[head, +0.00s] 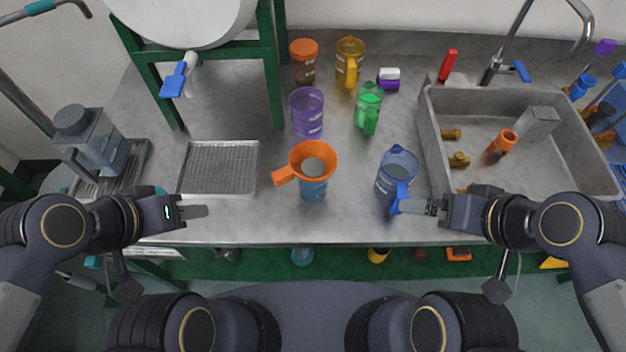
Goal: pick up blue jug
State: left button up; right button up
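The blue jug (396,172) is translucent and stands on the grey counter, just left of the sink, with its solid blue handle (400,192) facing me. My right gripper (408,206) reaches in from the right, and its fingertips are at the handle's lower part. The fingers overlap the handle in this view, so I cannot tell whether they are shut on it. My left gripper (201,211) is over the counter's front edge at the left, away from the jug, with nothing visible in it. Its fingers line up, hiding any gap.
Left of the jug is a blue cup with an orange funnel (313,160). Green (368,108), purple (307,112) and yellow (350,62) vessels stand behind. The sink (433,150) is at the right. A metal tray (219,168) lies left.

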aim_at(398, 167)
jog(key=k+u, duration=0.45)
jog(key=k+j+u, duration=0.15)
jog(key=u, duration=0.3)
jog(key=k+l+u, duration=0.1)
jog(key=l+u, duration=0.35)
jog(key=k+l+u, duration=0.15)
jog(key=l+u, duration=0.15)
jog(key=u, duration=0.15)
jog(key=k+l+u, duration=0.2)
jog(key=u, duration=0.25)
jog(key=k+l, duration=0.75)
jog(key=l, duration=0.1)
